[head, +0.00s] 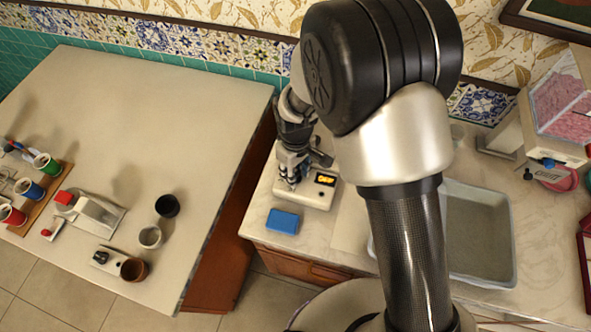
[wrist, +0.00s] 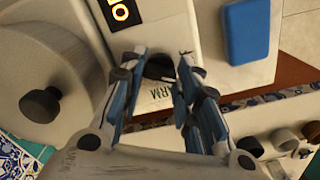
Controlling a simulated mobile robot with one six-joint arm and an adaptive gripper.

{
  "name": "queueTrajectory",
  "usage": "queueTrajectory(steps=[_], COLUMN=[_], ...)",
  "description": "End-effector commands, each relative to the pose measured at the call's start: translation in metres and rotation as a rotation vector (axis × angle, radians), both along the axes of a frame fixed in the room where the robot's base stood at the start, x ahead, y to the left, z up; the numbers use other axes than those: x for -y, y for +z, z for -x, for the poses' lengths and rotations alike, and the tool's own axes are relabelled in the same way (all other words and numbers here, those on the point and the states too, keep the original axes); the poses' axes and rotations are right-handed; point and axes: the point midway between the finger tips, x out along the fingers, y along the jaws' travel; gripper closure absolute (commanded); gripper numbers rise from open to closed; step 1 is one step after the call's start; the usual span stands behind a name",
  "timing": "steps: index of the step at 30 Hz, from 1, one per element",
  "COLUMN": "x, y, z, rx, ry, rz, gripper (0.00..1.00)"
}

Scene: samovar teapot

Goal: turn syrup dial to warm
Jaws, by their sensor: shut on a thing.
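The syrup warmer (head: 318,197) is a pale box with a lit orange display (head: 325,179), on the counter in the head view. Its display also shows at the top of the wrist view (wrist: 120,12). The dark syrup dial (wrist: 160,67) sits on its panel in the wrist view, beside printed letters ending in "ARM" (wrist: 170,93). My gripper (wrist: 159,62) has its fingers on both sides of the dial and is shut on it. In the head view my gripper (head: 291,172) is over the warmer and hides the dial. The dial's pointer mark cannot be made out.
A blue sponge-like block (head: 283,221) lies in front of the warmer. A round grey vessel with a dark knob (wrist: 40,105) is close to my gripper. A grey basin (head: 482,230) is at right. Cups (head: 150,236) stand on the left table.

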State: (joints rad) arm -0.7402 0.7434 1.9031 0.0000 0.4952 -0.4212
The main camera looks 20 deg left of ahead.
Motion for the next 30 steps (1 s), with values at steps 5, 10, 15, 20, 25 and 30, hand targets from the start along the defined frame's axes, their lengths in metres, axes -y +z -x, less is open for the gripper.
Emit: queueTrajectory(steps=[5, 10, 15, 20, 25, 30], x=[-0.0001, -0.0001, -0.0001, -0.0001, -0.0001, -0.0001], y=[0.0002, 0.0002, 0.0002, 0.0002, 0.0002, 0.0002], z=[-0.0001, -0.0001, -0.0002, -0.0001, -0.0002, -0.0002], rx=[0.0, 0.0, 0.0, 0.0, 0.0, 0.0], ry=[-0.168, -0.329, -0.49, -0.64, -0.784, -0.9], rz=[0.0, 0.0, 0.0, 0.0, 0.0, -0.001], gripper=[0.94, 0.94, 0.94, 0.94, 0.94, 0.94])
